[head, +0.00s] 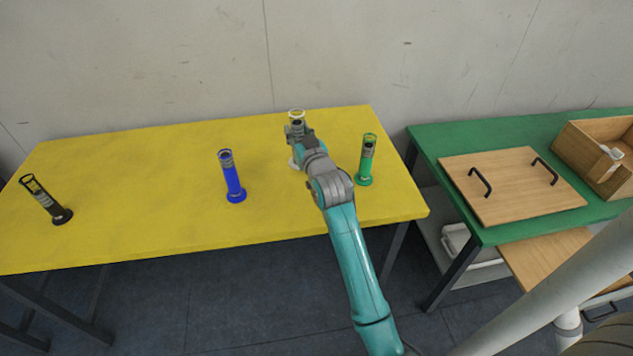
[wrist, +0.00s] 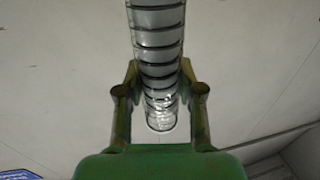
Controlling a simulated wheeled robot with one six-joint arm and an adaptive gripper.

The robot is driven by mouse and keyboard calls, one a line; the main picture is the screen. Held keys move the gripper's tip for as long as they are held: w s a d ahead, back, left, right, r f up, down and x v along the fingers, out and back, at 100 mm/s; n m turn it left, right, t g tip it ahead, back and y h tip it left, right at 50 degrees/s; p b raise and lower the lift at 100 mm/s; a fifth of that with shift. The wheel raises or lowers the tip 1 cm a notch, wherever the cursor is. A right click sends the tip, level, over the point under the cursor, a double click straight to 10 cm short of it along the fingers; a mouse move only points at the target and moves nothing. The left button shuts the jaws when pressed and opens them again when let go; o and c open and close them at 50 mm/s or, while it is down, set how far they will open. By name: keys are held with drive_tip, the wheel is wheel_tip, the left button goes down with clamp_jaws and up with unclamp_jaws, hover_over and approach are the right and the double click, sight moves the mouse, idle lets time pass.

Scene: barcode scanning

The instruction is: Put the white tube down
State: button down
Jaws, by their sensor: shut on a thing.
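The white tube (head: 296,113) stands about upright over the right part of the yellow table (head: 150,165), between a blue tube and a green tube. My gripper (head: 298,132) is shut on it. In the wrist view the clear, dark-ringed body of the white tube (wrist: 157,45) rises between the two fingers of my gripper (wrist: 160,90). In the head view its pale base shows partly beside my arm. I cannot tell whether the base touches the table.
A blue tube (head: 232,180) stands to the left, a green tube (head: 366,160) close on the right, and a black tube (head: 46,201) at the far left. A green table (head: 455,135) on the right bears a wooden board (head: 512,185) with black handles and a wooden box (head: 580,145).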

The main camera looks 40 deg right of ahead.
wheel_tip(320, 180, down, 5)
drive_tip(key=shift+s+d+f, duration=0.1)
drive_tip(key=shift+d, duration=0.05)
drive_tip(key=shift+f, duration=2.3)
drive_tip(key=shift+f, duration=0.1)
drive_tip(key=c, duration=0.7)
unclamp_jaws()
drive_tip(key=shift+f, duration=0.1)
drive_tip(key=shift+s, duration=0.15)
drive_tip(key=v, duration=1.1)
drive_tip(key=shift+s+a, duration=0.2)
drive_tip(key=shift+s, duration=0.1)
drive_tip(key=shift+a, duration=0.1)
